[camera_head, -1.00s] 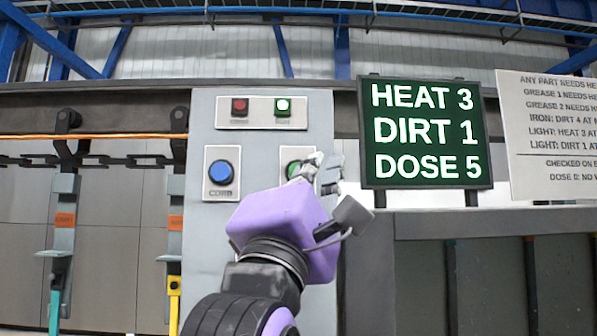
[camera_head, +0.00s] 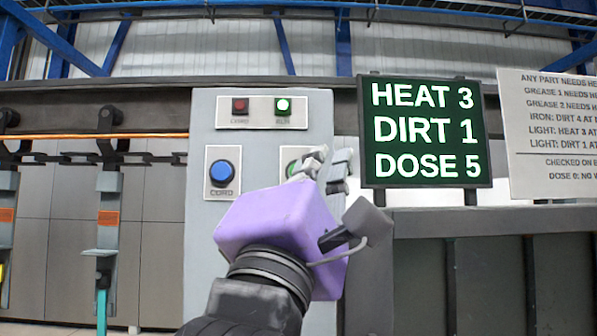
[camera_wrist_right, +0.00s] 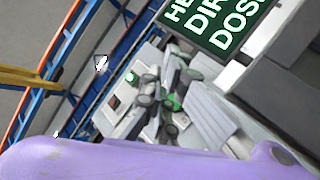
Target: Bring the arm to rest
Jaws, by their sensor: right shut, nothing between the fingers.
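My right gripper (camera_head: 328,168) is in front of the grey control panel (camera_head: 205,280), its purple wrist housing below it. Its fingers are together and empty, and they partly cover the green button (camera_head: 292,166). I cannot tell whether they touch it. The wrist view shows the fingers (camera_wrist_right: 158,97) over the panel, with the green button (camera_wrist_right: 173,103) close beside them. My left gripper is in neither view.
A blue button (camera_head: 222,172) sits left on the panel, below a dark red lamp (camera_head: 240,105) and a lit green lamp (camera_head: 283,105). The display (camera_head: 425,131) reads HEAT 3, DIRT 1, DOSE 5. Hooks (camera_head: 108,195) hang from the conveyor at left.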

